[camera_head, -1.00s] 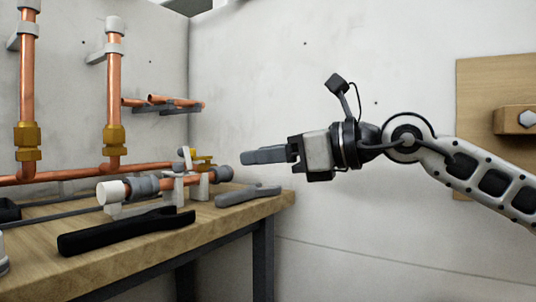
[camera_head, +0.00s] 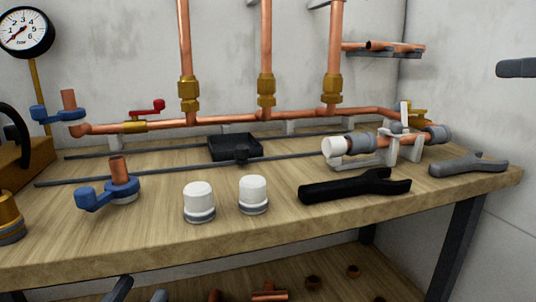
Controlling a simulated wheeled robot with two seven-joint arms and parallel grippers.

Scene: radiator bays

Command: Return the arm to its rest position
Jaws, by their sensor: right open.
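Only the dark grey finger end of my right gripper (camera_head: 516,68) shows at the right edge. It is in front of the bare wall, clear of the bench and to the right of it. It holds nothing that I can see; the rest of that arm is out of frame. My left gripper is not recognisable in the view.
The wooden bench (camera_head: 330,222) carries a black wrench (camera_head: 350,187), a grey wrench (camera_head: 468,165), two white caps (camera_head: 199,200), a blue-handled valve (camera_head: 110,192), a black tray (camera_head: 235,147) and a clamped pipe piece (camera_head: 365,144). Copper pipes (camera_head: 265,55) rise behind. A lower shelf holds small fittings.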

